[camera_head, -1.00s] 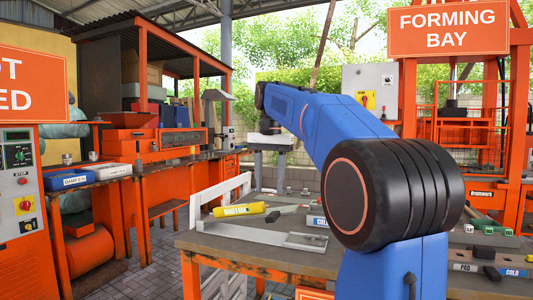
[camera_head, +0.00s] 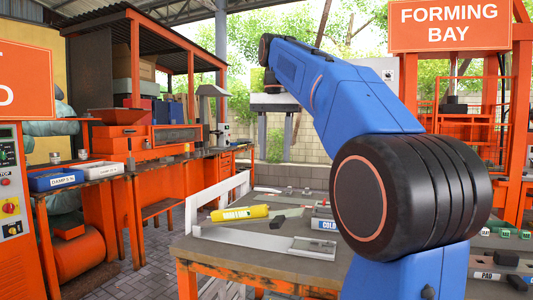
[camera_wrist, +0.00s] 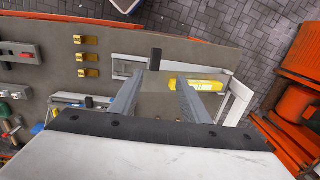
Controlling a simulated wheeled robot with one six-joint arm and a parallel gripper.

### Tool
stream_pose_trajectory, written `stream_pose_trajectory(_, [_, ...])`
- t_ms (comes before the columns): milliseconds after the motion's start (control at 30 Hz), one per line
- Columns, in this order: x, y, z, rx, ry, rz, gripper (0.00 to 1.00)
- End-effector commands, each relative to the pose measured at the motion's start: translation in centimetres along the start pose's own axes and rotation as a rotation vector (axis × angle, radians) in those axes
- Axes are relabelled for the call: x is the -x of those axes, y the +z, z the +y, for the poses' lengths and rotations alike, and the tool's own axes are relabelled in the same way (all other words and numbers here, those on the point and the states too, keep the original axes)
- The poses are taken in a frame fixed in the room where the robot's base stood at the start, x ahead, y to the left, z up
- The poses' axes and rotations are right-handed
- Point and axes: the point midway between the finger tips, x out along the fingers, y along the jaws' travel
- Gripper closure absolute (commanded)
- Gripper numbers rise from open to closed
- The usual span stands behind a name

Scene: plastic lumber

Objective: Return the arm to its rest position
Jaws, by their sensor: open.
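My blue arm (camera_head: 345,95) with its black round joint rises over the right part of the workbench in the head view. My gripper (camera_head: 274,156) hangs from the arm's far end, pointing down, with its two grey fingers apart. It is above the bench and touches nothing that I can see. In the wrist view my gripper (camera_wrist: 157,82) shows open and empty, its fingers spread over the bench top. A small dark block (camera_wrist: 154,59) shows just past the fingertips, apart from them.
On the workbench (camera_head: 245,275) lie a yellow tube (camera_head: 240,213), a grey flat tool (camera_head: 265,240) and a white frame (camera_head: 217,200). Several yellow brackets (camera_wrist: 88,56) show in the wrist view. An orange machine bench (camera_head: 150,150) stands left, and the Forming Bay frame (camera_head: 520,130) right.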

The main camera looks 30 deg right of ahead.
Motion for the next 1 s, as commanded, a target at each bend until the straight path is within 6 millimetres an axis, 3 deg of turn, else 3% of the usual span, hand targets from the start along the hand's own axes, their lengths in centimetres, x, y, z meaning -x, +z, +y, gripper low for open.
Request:
stream_pose_trajectory(267, [-0.1, 0.1, 0.0, 0.004, -0.001, 0.001, 0.58])
stream_pose_trajectory(467, [-2.2, 1.9, 0.1, 0.07, -0.016, 0.025, 0.58])
stream_pose_trajectory(667, [-7.1, 5.3, 0.4, 0.207, -0.046, 0.077, 0.58])
stream_pose_trajectory(1000, [-18.4, 11.9, 2.5, 0.469, -0.096, 0.185, 0.58])
